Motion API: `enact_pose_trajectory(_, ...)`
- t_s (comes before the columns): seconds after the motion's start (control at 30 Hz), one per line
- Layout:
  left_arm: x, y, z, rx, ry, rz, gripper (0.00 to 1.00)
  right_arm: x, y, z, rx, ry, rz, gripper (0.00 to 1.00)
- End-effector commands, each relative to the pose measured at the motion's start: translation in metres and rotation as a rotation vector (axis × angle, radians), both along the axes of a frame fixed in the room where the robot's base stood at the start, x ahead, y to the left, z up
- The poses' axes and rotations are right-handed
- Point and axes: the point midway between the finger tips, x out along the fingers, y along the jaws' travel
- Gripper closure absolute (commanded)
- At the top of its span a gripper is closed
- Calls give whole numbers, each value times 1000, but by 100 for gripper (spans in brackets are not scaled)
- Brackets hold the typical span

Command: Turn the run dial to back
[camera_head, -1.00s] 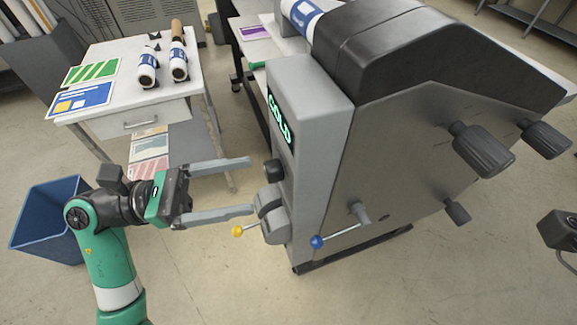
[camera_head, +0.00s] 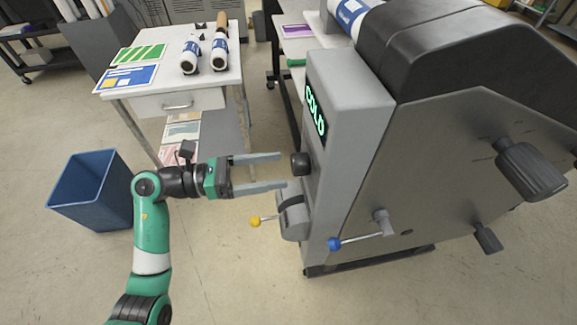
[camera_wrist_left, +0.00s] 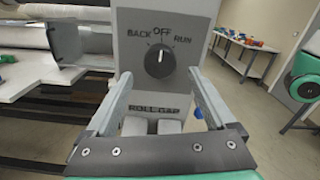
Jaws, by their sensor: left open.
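The run dial is a round black knob (camera_head: 300,163) on the narrow front face of the grey laminator (camera_head: 350,95). In the left wrist view the dial (camera_wrist_left: 160,62) sits below the labels BACK, OFF and RUN, and its white mark points up at OFF. My left gripper (camera_head: 283,170) is open and empty, its two fingers pointing at the dial from the left. In the left wrist view the fingertips (camera_wrist_left: 160,76) stand to either side of and slightly below the dial, seemingly short of it. My right gripper is out of view.
A lit COLD display (camera_head: 316,110) is above the dial. Below it are a grey lever housing with a yellow-tipped lever (camera_head: 256,221) and a blue-tipped lever (camera_head: 335,244). A white table (camera_head: 215,75) stands behind, and a blue bin (camera_head: 90,190) at left. The near floor is clear.

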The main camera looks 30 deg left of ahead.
Motion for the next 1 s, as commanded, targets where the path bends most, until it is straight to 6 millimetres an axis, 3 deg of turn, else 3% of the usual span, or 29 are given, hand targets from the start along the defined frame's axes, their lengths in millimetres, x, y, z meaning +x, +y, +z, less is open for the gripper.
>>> enact_pose_trajectory(0.2, 20, -28, 0, 0, 0, -1, 11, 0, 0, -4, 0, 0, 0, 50)
enact_pose_trajectory(0.53, 23, -32, 1, 1, -1, 1, 11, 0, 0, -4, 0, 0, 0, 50)
enact_pose_trajectory(1.0, 23, -32, 0, 0, -1, 0, 96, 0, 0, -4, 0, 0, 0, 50)
